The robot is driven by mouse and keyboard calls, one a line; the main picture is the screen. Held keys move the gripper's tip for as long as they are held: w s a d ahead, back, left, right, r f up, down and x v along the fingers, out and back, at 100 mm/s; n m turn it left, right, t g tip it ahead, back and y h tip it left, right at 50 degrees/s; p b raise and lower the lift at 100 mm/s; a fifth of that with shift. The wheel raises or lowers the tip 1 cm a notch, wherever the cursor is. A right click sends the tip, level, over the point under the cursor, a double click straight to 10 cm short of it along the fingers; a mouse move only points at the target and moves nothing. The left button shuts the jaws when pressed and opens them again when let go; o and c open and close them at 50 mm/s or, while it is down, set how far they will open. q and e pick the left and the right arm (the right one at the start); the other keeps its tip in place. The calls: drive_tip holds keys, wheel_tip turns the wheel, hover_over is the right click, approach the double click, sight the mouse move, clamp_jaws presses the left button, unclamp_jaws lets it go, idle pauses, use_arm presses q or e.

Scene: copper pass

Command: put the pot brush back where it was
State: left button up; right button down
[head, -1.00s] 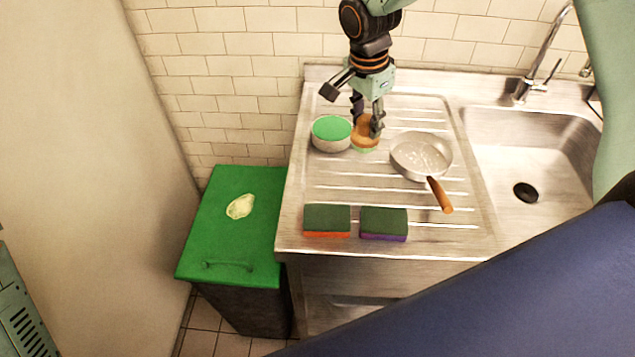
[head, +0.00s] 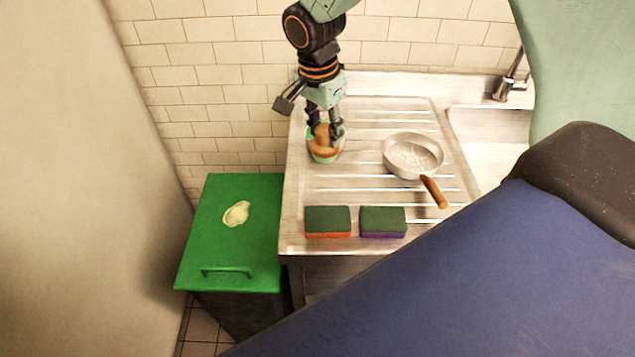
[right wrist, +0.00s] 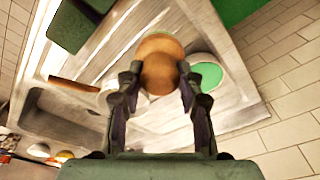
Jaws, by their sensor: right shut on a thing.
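The pot brush (head: 323,139) has a round wooden top and green below it. My right gripper (head: 325,128) is shut on it. In the head view the brush overlaps a round pale tub (head: 341,151) with a green top, on the left of the steel drainboard. In the right wrist view the brush's wooden top (right wrist: 160,62) sits between the fingertips, and the tub's green top (right wrist: 207,75) shows just right of it. I cannot tell whether brush and tub touch. My left gripper is not in view.
A pan (head: 410,154) with a wooden handle lies right of the tub on the drainboard (head: 360,185). Two sponges, one orange-based (head: 327,220) and one purple-based (head: 383,220), lie near the front edge. A green-lidded bin (head: 230,252) stands left. A tiled wall is behind.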

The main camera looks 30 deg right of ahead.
sight(328, 151)
drive_tip(key=f, duration=0.4)
drive_tip(key=d+f, duration=0.1)
drive_tip(key=f, duration=0.1)
drive_tip(key=shift+w+f, duration=0.1)
drive_tip(key=shift+f, duration=0.2)
drive_tip(key=f, duration=0.3)
drive_tip(key=shift+s+a, duration=0.3)
drive_tip(key=shift+a, duration=0.1)
drive_tip(key=shift+w+d+f, duration=0.25)
drive_tip(key=shift+d+f, duration=0.05)
drive_tip(key=c, duration=1.3)
unclamp_jaws()
drive_tip(key=o, duration=0.5)
drive_tip(key=shift+s+a+r, duration=0.15)
drive_tip(key=shift+a, duration=0.1)
drive_tip(key=shift+c, duration=0.2)
drive_tip(key=shift+d, duration=0.15)
